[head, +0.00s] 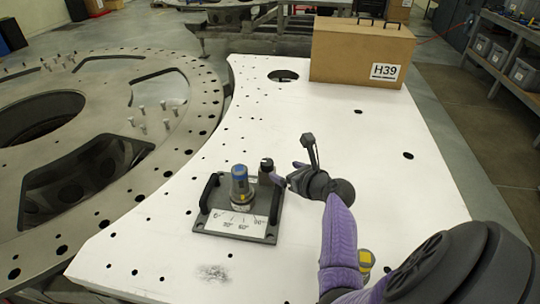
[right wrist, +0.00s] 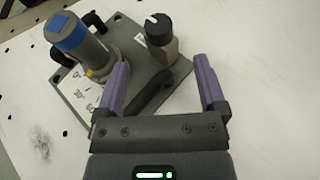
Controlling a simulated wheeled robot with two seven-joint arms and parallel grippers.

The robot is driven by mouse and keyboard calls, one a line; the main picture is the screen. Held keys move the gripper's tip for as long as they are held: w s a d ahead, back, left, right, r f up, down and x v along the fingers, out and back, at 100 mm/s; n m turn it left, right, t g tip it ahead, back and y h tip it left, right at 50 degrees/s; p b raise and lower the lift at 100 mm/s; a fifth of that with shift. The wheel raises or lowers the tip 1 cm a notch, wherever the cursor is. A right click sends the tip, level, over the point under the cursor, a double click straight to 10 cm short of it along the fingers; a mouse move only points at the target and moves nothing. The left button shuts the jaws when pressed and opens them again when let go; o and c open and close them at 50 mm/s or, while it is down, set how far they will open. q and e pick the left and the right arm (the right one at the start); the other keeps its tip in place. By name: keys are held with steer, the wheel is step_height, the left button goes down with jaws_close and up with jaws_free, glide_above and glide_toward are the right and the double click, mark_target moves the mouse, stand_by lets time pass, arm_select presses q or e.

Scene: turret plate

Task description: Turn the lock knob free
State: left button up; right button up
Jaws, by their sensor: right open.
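The lock knob (head: 266,165) is a small black knob with a white mark on top, on a grey post at the far right corner of the dark plate. It also shows in the right wrist view (right wrist: 160,29). The dark turret plate (head: 212,219) lies on the white table, with two black handles and a scale label. A grey cylinder with a blue top (head: 240,185) stands beside the knob. My right gripper (head: 285,172) is open next to the knob; in the right wrist view its purple fingers (right wrist: 162,75) point toward the knob's post, apart from it. My left gripper is not in view.
A brown case labelled H39 (head: 345,55) stands at the table's far edge. A large round metal ring (head: 185,130) is on the left. The white table (head: 340,130) has holes and is mostly clear around the plate.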

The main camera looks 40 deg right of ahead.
mark_target(270, 165)
steer(key=b+x, duration=0.3)
steer(key=x, duration=0.4)
steer(key=shift+w+f, duration=0.15)
steer(key=shift+f, duration=0.15)
steer(key=shift+w+b, duration=0.4)
steer(key=shift+w, duration=0.15)
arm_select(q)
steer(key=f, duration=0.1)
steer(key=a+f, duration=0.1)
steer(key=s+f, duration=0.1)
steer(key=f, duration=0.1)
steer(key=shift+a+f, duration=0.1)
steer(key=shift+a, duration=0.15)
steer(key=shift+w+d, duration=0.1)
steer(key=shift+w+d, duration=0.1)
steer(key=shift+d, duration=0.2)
arm_select(e)
jaws_close()
